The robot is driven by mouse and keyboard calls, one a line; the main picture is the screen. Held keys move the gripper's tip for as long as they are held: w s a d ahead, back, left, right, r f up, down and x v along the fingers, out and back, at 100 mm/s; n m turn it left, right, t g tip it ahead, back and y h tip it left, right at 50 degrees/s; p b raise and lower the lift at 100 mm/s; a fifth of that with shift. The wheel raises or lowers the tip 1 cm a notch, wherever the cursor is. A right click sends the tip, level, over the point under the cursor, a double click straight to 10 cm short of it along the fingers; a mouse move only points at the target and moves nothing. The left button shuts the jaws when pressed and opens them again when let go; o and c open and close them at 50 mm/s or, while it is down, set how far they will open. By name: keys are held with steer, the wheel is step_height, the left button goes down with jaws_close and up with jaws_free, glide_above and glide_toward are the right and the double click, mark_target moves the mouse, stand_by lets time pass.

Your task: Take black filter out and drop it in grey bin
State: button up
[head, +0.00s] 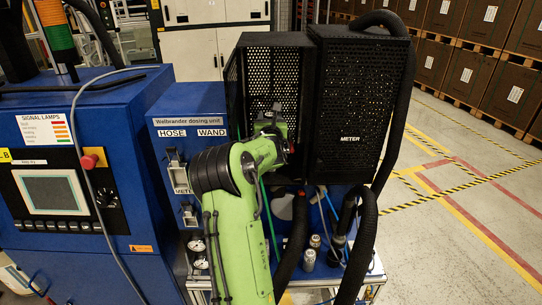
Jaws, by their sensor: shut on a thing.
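My green arm reaches up to the black perforated cage (275,72) above the pump bench. My gripper (287,141) is at the cage's lower middle, by the left edge of the panel marked METER (350,138). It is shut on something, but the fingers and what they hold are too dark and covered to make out. I cannot pick out the black filter against the dark mesh. No grey bin can be clearly identified.
A blue control cabinet (60,130) with a screen stands on the left. Beside it is the blue dosing unit (190,115). Thick black hoses (398,110) run down the cage's right side. Small canisters (309,259) stand on the bench. The floor at right (450,225) is clear.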

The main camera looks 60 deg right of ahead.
steer(key=shift+s+a+f+b, duration=0.15)
steer(key=shift+s+a+b, duration=0.05)
steer(key=shift+a+b, duration=0.3)
steer(key=b+v, duration=0.7)
steer(key=v, duration=0.4)
steer(key=shift+b, duration=0.3)
stand_by(0.3)
